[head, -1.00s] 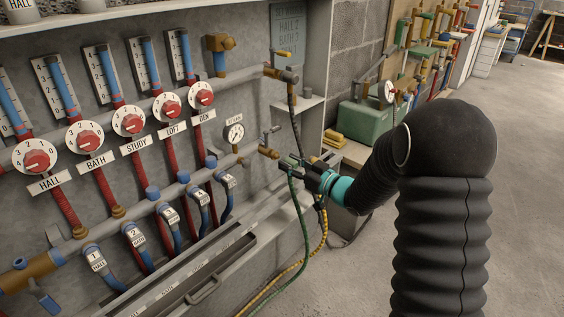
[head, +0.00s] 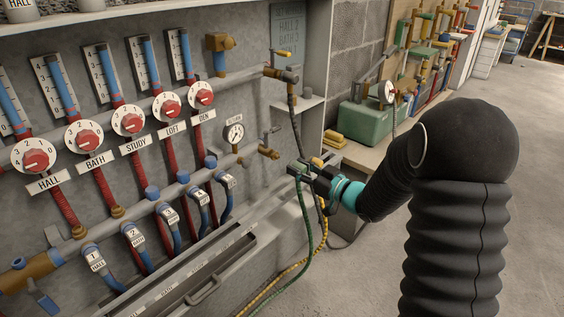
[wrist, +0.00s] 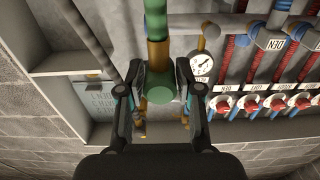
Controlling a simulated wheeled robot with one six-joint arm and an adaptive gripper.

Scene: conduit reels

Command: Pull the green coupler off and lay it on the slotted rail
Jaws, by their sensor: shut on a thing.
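In the head view my gripper (head: 311,174) is beside the lower brass valve (head: 268,152), with a small gap between them. In the wrist view its fingers (wrist: 159,78) are shut on the green coupler (wrist: 160,93), which has a brass collar and a green hose (wrist: 154,18). The green hose (head: 307,225) hangs from the gripper in the head view, where the fingers mostly hide the coupler. A long grey rail or ledge (head: 262,205) runs along the wall's foot, below and left of the gripper; its slots are not clear.
A yellow-black hose (head: 274,279) hangs beside the green one. Red dials (head: 38,160), a pressure gauge (head: 234,133) and blue-ended pipes crowd the wall at left. A green box (head: 366,122) stands on a bench behind. Floor at right is clear.

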